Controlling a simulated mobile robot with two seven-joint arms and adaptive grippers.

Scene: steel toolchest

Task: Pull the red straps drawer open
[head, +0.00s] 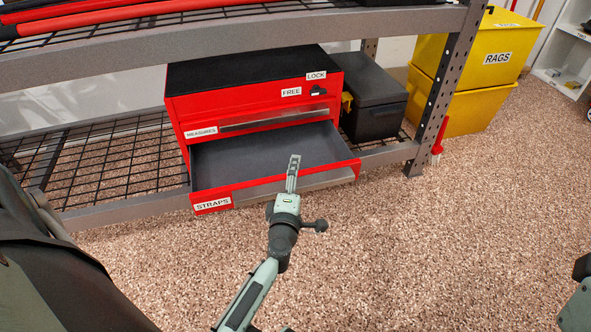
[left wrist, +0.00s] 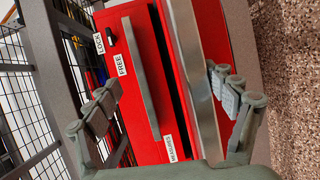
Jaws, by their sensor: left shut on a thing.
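The red toolchest (head: 240,95) stands on the lower shelf with its bottom drawer, labelled STRAPS, pulled out. The straps drawer (head: 218,203) shows an empty grey inside and a grey metal handle strip (head: 325,180) along its front. My left gripper (head: 293,172) is at this strip, near the middle of the drawer front, and is shut on it. In the left wrist view the fingers of my left gripper (left wrist: 162,83) stand before the red front, and the handle strip (left wrist: 196,50) runs behind the right finger. The exact contact is hidden.
The measures drawer (head: 203,132) above is shut, with a LOCK/FREE knob (head: 319,90) over it. A black case (head: 375,110) stands right of the chest. A shelf post (head: 440,90) and yellow rags bin (head: 480,55) are farther right. The floor in front is clear.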

